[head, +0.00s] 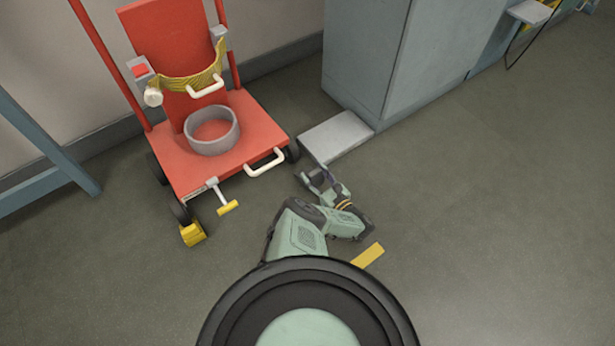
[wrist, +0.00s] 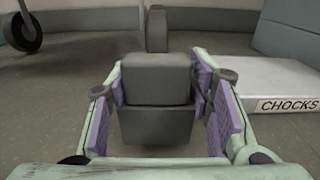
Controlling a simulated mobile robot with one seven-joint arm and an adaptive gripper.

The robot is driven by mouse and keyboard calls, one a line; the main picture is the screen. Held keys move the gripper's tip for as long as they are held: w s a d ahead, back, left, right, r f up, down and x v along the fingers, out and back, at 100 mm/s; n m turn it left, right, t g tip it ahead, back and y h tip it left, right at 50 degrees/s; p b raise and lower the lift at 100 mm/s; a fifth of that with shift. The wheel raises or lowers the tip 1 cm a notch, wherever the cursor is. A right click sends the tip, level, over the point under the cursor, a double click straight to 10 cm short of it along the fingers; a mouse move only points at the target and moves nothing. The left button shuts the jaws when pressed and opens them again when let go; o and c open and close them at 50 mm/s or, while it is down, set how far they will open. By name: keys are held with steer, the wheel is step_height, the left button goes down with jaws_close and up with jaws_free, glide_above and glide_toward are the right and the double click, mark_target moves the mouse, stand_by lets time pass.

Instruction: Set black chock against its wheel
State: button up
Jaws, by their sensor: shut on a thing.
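The black chock (wrist: 156,85) is a dark grey block between the purple pads of my gripper (wrist: 160,100) in the wrist view. My gripper is shut on it, low near the floor. In the head view my gripper (head: 318,181) is just in front of the red cart's right front wheel (head: 292,151). A dark wheel (wrist: 156,30) stands straight behind the chock in the wrist view. The chock hides the wheel's foot, so I cannot tell whether they touch.
The red cart (head: 245,125) carries a grey ring (head: 212,130). A yellow chock (head: 193,233) is at its left front wheel (head: 181,212). A pale platform (head: 335,137) labelled CHOCKS is close on the right, before a grey cabinet (head: 390,60). A yellow strip (head: 368,254) marks the floor.

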mark_target(308, 171)
steer(key=shift+f, duration=0.7)
steer(key=b+x, duration=0.1)
steer(key=x, duration=0.1)
steer(key=b+x, duration=0.2)
steer(key=shift+w+f, duration=0.1)
steer(key=shift+f, duration=0.4)
steer(key=shift+f, duration=0.2)
steer(key=o, duration=1.4)
steer(key=shift+r, duration=0.1)
